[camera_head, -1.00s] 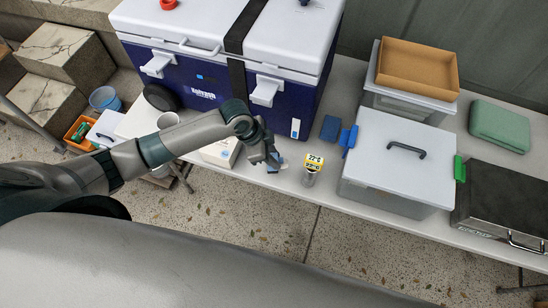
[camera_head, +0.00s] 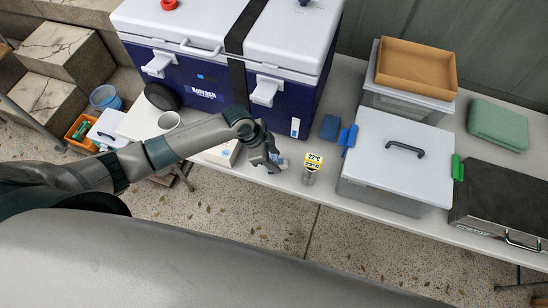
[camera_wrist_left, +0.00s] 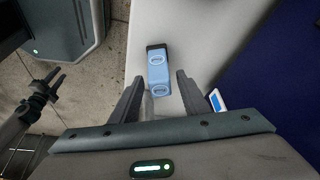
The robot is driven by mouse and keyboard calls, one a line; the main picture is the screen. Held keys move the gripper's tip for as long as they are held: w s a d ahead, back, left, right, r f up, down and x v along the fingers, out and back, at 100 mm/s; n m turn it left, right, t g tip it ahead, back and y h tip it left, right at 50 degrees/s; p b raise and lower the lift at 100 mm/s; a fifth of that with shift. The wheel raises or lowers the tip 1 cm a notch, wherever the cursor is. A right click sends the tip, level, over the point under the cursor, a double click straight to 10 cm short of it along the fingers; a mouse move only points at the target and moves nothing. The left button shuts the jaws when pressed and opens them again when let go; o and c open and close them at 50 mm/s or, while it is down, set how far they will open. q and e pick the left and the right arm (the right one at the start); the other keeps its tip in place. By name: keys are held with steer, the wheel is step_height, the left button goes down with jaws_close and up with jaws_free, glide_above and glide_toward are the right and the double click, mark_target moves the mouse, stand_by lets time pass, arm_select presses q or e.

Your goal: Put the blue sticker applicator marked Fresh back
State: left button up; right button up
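The blue applicator (camera_wrist_left: 158,70) lies on the white table between and just beyond my left fingertips in the left wrist view. It is light blue with a dark end and oval labels too small to read. In the head view only a small part of it (camera_head: 281,161) shows beside the gripper. My left gripper (camera_head: 272,162) is low over the table's front edge area. Its two fingers (camera_wrist_left: 160,77) are apart, with a gap on each side of the applicator.
A jar with a yellow-and-white 22°C label (camera_head: 312,168) stands right of the gripper. A white carton (camera_head: 222,153) is to its left, and a blue cooler (camera_head: 205,93) is behind. A dark-blue block (camera_head: 330,127) and a lidded bin (camera_head: 385,160) with a blue clip (camera_head: 348,137) are farther right.

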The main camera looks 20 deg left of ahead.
arm_select(q)
steer(key=shift+r, duration=0.2)
steer(key=b+v, duration=0.2)
steer(key=v, duration=1)
